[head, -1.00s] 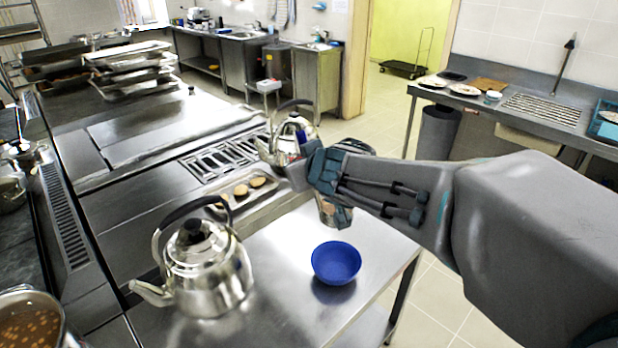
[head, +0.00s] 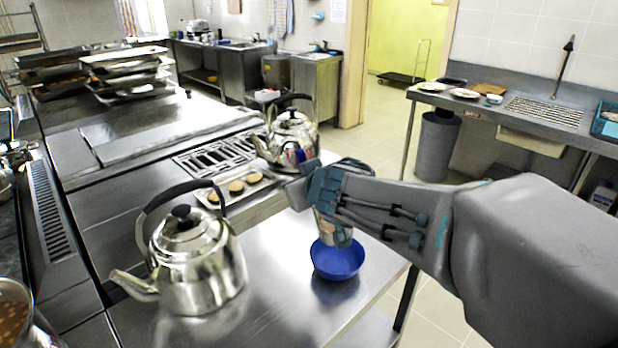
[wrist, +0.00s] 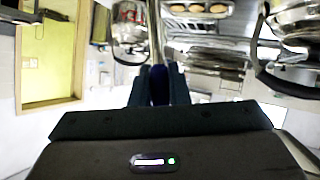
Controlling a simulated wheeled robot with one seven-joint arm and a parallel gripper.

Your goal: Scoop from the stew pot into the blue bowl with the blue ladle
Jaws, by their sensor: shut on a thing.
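The blue bowl (head: 337,262) stands upright on the steel table at centre. My gripper (head: 298,190) is above it, to its upper left in the head view. In the wrist view my gripper (wrist: 159,75) is shut on the narrow blue handle of the ladle (wrist: 158,90). The rest of the ladle is hidden or unclear. A metallic cylindrical shape (head: 333,232) shows beneath my arm, overlapping the bowl's back rim; I cannot tell what it is. The stew pot (head: 38,336) is cut off at the lower left corner, with brown stew inside.
A large steel kettle (head: 196,265) stands on the table between pot and bowl. A second kettle (head: 290,130) is behind my gripper. A tray of round food pieces (head: 268,181) lies beside it. The table is bare between the near kettle and the bowl.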

